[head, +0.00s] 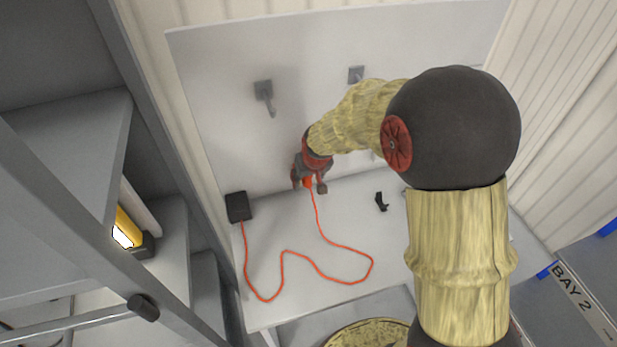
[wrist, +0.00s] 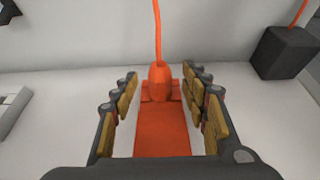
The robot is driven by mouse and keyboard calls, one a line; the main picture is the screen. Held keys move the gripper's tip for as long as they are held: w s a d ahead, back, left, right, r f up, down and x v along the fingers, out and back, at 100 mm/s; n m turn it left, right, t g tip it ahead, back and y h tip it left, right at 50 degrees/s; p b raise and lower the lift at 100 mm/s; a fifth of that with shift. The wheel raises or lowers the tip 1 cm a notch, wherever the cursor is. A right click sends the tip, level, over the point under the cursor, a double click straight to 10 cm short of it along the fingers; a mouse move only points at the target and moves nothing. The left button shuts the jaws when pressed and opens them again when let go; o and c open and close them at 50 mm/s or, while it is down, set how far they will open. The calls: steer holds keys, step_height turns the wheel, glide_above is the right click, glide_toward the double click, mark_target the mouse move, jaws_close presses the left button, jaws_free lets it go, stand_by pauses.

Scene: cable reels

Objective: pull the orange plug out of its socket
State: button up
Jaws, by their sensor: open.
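The orange plug (wrist: 160,82) shows between my open gripper fingers in the wrist view, with a gap on either side. Its orange cable runs up and away from it. An orange block or strip (wrist: 161,130) lies directly below the plug in that picture; I cannot tell where plug and socket meet. In the head view my gripper (head: 309,184) is low at the back of the white bench, around the plug (head: 308,183), which is mostly hidden by the fingers.
The orange cable (head: 323,271) loops over the white bench (head: 300,300) to a black box (head: 238,207) at left. Two grey hooks (head: 264,96) (head: 356,75) are on the back panel. A small black bracket (head: 381,201) lies right of my gripper. Grey shelving (head: 75,150) stands at left.

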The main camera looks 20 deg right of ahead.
steer(key=shift+c, duration=0.9)
jaws_close()
stand_by(0.4)
stand_by(0.4)
